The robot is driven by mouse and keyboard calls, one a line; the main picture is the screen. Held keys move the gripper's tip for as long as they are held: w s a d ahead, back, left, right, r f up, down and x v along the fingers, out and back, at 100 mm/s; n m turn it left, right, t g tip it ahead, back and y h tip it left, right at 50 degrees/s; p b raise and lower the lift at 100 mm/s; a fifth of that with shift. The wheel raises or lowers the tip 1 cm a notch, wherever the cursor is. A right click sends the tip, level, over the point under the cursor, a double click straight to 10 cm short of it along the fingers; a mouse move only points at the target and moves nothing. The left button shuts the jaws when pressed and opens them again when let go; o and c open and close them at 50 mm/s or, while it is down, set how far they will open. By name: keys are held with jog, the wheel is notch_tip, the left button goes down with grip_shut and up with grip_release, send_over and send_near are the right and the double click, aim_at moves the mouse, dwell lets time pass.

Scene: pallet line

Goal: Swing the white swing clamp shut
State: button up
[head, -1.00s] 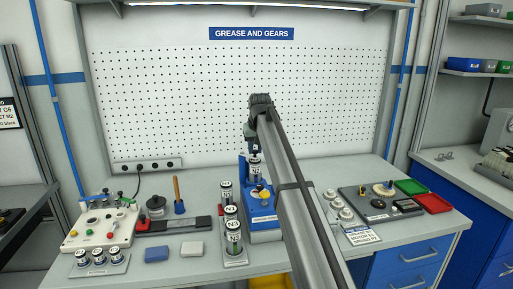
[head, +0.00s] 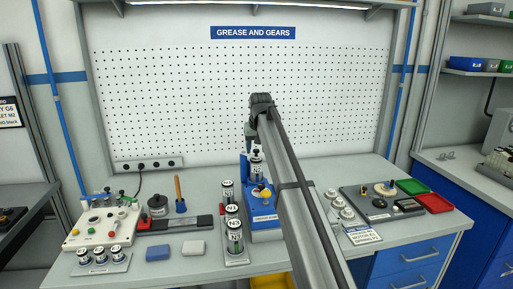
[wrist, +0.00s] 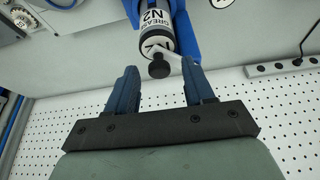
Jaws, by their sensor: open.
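The cartridge sits in a blue holder (wrist: 186,36). My gripper (wrist: 160,70) is open, with the black knob between its two blue fingers in the picture; I cannot tell whether either finger touches the clamp. In the head view the blue fixture (head: 263,217) stands mid-bench with the cartridge (head: 256,167) upright at its back. My arm hides part of the fixture, and the clamp is not clear there.
A rack of grease cartridges (head: 234,237) stands just left of the fixture. Further left are a grey block (head: 193,248), a blue block (head: 157,253) and a control box (head: 100,228). Right of my arm are a dark gear plate (head: 378,211) and a red tray (head: 434,203).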

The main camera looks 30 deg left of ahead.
jog(key=v, duration=1.4)
jog(key=shift+f, duration=0.1)
